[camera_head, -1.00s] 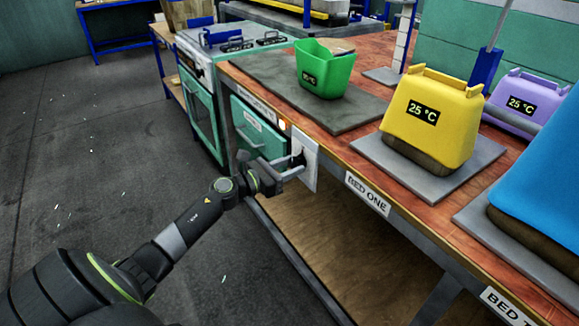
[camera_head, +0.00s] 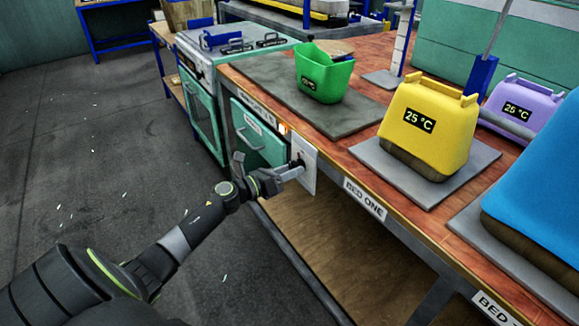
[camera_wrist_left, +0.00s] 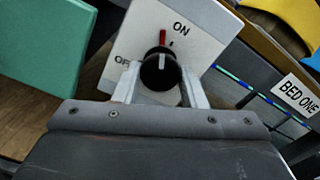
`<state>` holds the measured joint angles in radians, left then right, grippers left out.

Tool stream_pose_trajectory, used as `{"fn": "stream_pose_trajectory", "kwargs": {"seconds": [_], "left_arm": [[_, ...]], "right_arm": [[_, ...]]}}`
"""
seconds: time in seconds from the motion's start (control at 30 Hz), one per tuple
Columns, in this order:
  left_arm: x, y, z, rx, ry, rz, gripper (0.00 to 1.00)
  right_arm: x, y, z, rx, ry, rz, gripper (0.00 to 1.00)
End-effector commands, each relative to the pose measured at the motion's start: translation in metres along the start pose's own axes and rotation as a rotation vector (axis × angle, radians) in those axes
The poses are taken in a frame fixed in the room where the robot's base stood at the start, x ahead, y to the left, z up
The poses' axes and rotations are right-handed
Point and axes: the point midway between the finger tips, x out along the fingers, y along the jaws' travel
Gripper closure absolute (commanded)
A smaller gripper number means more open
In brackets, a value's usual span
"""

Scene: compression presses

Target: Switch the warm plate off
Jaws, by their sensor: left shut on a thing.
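A white switch panel (camera_head: 308,170) is fixed to the front of the bench. In the left wrist view it has the words ON and OFF and a round black knob (camera_wrist_left: 158,72). The knob's red and white pointer points up in that view, between the two words and a little left of ON. My left gripper (camera_wrist_left: 160,88) is shut on the knob, one finger on each side; in the head view the gripper (camera_head: 290,170) reaches the panel from the left. A dark grey plate (camera_head: 345,120) lies on the bench top above. My right gripper is not in view.
A green container (camera_head: 325,78) stands on the grey plate. An orange light (camera_head: 283,128) glows beside the panel. A green drawer front (camera_head: 255,135) is left of it, and a BED ONE label (camera_head: 364,198) is right. A yellow press block (camera_head: 430,115) reads 25 °C.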

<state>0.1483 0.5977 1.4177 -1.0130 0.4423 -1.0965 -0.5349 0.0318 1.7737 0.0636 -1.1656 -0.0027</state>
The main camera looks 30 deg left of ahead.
Motion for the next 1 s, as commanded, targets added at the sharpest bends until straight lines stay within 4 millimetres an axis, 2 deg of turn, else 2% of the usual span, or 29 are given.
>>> {"fn": "stream_pose_trajectory", "kwargs": {"seconds": [0.37, 0.6, 0.83, 1.0], "left_arm": [[0.0, -0.002, 0.004, -0.361, -0.001, 0.002, 0.85], [0.0, -0.002, 0.004, -0.589, -0.001, 0.002, 0.85], [0.0, -0.003, 0.004, -0.808, -0.001, 0.003, 0.85], [0.0, -0.003, 0.004, -0.968, -0.001, 0.003, 0.85]], "right_arm": [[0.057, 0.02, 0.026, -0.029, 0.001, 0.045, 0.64], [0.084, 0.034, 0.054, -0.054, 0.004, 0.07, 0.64], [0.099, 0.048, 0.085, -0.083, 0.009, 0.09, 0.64], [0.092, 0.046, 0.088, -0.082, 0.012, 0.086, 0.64]]}}
